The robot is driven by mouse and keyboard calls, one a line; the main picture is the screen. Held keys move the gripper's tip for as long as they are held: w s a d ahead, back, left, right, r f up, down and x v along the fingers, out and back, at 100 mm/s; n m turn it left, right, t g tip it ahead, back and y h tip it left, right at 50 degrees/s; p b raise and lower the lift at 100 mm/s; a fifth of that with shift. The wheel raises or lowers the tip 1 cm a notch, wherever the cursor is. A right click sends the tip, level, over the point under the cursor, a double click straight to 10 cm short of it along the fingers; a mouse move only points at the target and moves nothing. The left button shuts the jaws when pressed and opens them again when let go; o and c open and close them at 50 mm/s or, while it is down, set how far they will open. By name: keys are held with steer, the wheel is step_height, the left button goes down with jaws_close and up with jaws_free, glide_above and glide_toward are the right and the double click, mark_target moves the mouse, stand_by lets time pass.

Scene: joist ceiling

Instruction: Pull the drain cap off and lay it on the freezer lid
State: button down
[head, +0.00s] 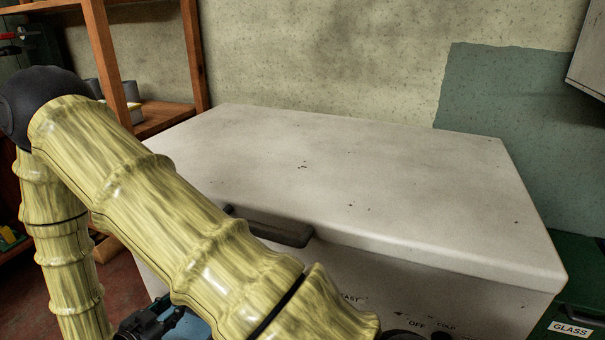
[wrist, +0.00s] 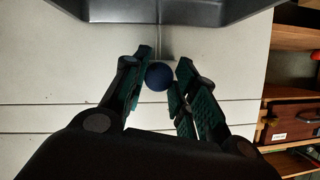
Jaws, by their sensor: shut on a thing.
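The drain cap (wrist: 159,76) is a small dark blue round piece in the wrist view. My gripper (wrist: 163,78) is shut on it, with the cap between the two green-padded fingertips. Whether the cap is still seated on the drain is hidden from this angle. The freezer lid (head: 350,180) is a broad off-white top in the head view, bare apart from a few dark specks. My arm crosses the left of the head view, and my gripper does not clearly show there.
A dark handle (head: 268,228) juts from the freezer's front edge. A wooden shelf (head: 165,118) stands at the left. A green bin labelled GLASS (head: 572,328) is at the right. In the wrist view, a dark grey form (wrist: 170,14) spans the top and wooden drawers (wrist: 292,122) stand at right.

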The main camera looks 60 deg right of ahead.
steer(key=shift+s+a+p, duration=0.2)
steer(key=shift+a+p, duration=0.65)
steer(key=shift+a, duration=1.9)
